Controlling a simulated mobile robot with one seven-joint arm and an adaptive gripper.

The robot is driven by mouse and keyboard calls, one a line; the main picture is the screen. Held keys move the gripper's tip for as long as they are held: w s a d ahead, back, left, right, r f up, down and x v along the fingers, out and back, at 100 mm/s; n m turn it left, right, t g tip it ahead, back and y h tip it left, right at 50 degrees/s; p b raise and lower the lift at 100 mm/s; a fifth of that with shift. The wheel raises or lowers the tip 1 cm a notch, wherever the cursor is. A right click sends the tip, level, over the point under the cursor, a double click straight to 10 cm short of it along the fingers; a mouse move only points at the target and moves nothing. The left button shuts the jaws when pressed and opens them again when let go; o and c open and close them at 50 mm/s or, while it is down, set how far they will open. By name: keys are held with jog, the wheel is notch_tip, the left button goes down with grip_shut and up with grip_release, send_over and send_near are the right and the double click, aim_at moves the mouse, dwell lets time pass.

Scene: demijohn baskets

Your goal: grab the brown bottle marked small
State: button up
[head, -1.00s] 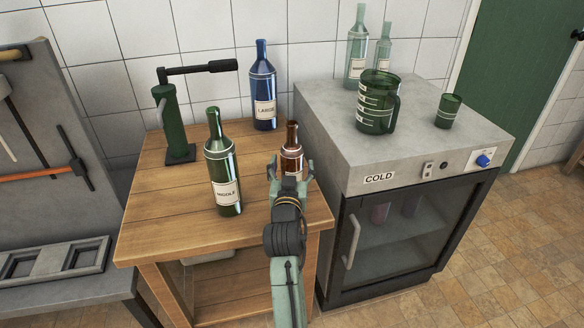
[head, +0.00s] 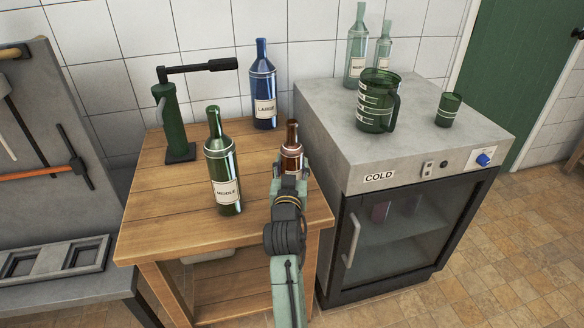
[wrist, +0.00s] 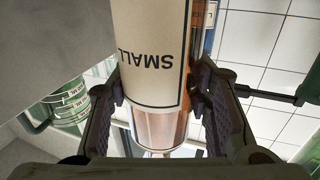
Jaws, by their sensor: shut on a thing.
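The brown bottle (head: 291,150) stands upright on the wooden table (head: 165,215), near its right edge. In the wrist view the bottle (wrist: 150,50) fills the space between the fingers, and its label reads SMALL upside down. My gripper (head: 290,170) is shut on the brown bottle, with one dark finger pad on each side of it in the wrist view (wrist: 162,105). The bottle's lower part is hidden behind my gripper in the head view.
A green bottle (head: 223,165) stands just left of my arm. A blue bottle marked LARGE (head: 263,90) and a green corking device (head: 172,125) stand behind. The cold cabinet (head: 400,160) at right carries a green jug (head: 376,105), a cup (head: 448,110) and two pale bottles (head: 357,50).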

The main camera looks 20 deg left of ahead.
aim_at(291, 160)
jog(key=shift+r, duration=0.15)
jog(key=shift+r, duration=0.6)
notch_tip(291, 160, up, 2)
jog(key=shift+r+b, duration=0.2)
jog(key=shift+b, duration=0.35)
jog(key=s+a+r+b, duration=0.1)
jog(key=s+a+b, duration=0.2)
jog(key=s, duration=1.2)
jog(key=shift+s+a, duration=0.25)
jog(key=shift+a, duration=0.4)
